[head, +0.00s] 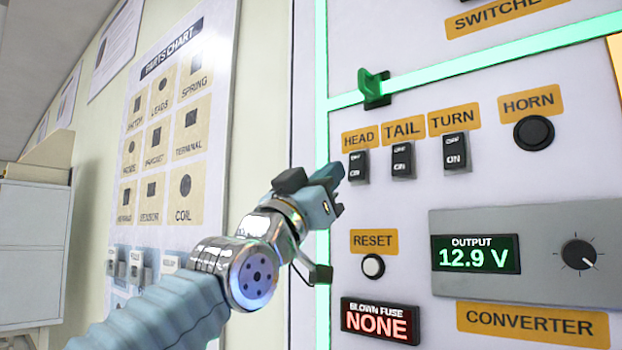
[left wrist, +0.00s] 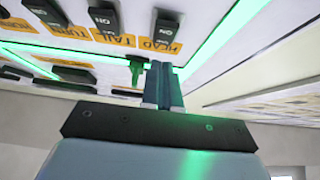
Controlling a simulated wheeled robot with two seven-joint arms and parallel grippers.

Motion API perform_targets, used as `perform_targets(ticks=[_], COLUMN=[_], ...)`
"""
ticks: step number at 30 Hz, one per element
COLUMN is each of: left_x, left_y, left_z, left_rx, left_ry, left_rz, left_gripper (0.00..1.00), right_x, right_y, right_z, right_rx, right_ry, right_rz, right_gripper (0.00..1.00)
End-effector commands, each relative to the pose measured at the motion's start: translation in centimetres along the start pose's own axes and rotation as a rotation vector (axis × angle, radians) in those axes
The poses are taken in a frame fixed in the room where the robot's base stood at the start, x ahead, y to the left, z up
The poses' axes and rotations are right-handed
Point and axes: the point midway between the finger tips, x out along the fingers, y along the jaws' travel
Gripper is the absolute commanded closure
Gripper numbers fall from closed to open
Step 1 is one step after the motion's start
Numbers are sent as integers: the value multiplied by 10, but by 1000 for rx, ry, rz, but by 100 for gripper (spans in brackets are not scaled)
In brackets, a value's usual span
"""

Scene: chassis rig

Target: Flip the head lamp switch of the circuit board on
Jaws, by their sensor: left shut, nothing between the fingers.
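The circuit board (head: 410,210) is a white upright panel with glowing green strips. The head lamp switch (head: 359,164) is a small black rocker below the orange HEAD label (head: 361,139), marked OFF at the top and ON at the bottom. My left gripper (head: 338,178) is shut and empty, its tips just left of and slightly below the HEAD switch; I cannot tell whether they touch it. In the left wrist view the shut fingers (left wrist: 163,85) point toward the panel, with the HEAD switch (left wrist: 167,27) beyond their tips. My right gripper is not in view.
The TAIL switch (head: 402,160) and TURN switch (head: 456,152) sit to the right, with the HORN button (head: 534,133) beyond. A green lever (head: 374,87) juts out above. The RESET button (head: 373,266), BLOWN FUSE display (head: 380,321) and CONVERTER unit (head: 530,252) are below.

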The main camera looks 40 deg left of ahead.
Motion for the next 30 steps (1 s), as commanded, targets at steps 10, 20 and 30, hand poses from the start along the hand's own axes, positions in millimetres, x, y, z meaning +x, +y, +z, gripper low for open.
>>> perform_targets(ticks=[10, 20, 30], left_x=[30, 31, 36], left_y=[0, 0, 1], left_z=[27, 29, 34], left_rx=[0, 0, 0], left_ry=[-2, -1, 77], left_rz=[0, 0, 4], left_gripper=[100, 100, 100], right_x=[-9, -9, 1], right_y=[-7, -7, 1], right_z=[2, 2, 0], right_rx=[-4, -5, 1], right_ry=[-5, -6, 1], right_rz=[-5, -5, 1], right_gripper=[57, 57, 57])
